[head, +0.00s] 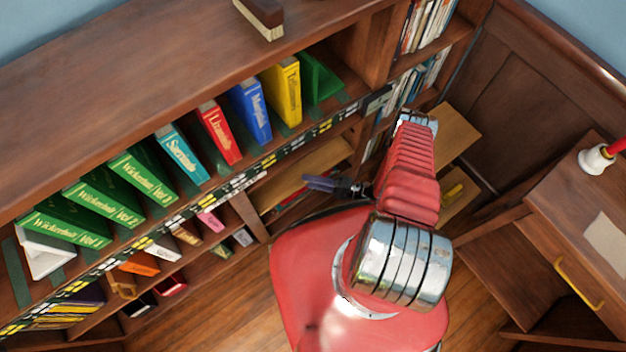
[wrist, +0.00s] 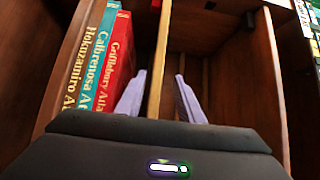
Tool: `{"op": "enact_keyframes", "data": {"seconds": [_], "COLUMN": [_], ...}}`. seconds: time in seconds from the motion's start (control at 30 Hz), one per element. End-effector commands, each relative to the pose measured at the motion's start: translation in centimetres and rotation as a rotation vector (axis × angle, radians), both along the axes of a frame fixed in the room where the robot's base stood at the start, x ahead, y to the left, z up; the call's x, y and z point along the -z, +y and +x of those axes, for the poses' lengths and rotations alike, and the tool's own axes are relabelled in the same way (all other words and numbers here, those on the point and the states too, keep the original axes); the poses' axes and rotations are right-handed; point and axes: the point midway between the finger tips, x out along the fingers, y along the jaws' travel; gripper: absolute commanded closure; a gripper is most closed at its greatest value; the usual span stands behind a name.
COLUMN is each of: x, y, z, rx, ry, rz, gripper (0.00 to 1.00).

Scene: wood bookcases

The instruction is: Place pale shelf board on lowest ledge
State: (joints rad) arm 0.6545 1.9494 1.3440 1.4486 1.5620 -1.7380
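The pale shelf board (head: 307,172) lies in a lower bay of the bookcase in the head view, seen from above. In the wrist view its narrow edge (wrist: 160,55) runs down the picture toward my gripper (wrist: 162,73). The two lilac fingers are apart, one on each side of this edge. A gap shows between the board and the right finger; the left finger is close to it, and contact cannot be told. In the head view my gripper (head: 328,185) is at the board's front. I cannot make out which ledge is the lowest.
Upright books, including a blue one (head: 250,110), fill the shelf above. Atlases, one red (wrist: 118,58), stand left of the board in the wrist view. A wooden desk (head: 580,220) is at right in the head view. Floor (head: 225,300) shows at the bookcase's foot.

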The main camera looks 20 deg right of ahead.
Motion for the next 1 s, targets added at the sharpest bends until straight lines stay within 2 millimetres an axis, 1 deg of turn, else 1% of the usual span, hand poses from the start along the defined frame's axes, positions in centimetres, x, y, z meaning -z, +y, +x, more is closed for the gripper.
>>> {"op": "enact_keyframes", "data": {"seconds": [0.27, 0.47, 0.67, 1.0], "x": [0.1, 0.1, 0.1, 0.2], "y": [0.0, -0.8, -2.6, -6.1], "z": [-0.1, -0.4, -1.4, -3.4], "rx": [0.0, 0.002, 0.003, 0.001], "ry": [0.004, 0.003, 0.002, 0.001], "rz": [-0.001, -0.001, -0.001, 0.0], "gripper": [0.66, 0.66, 0.66, 0.66]}}
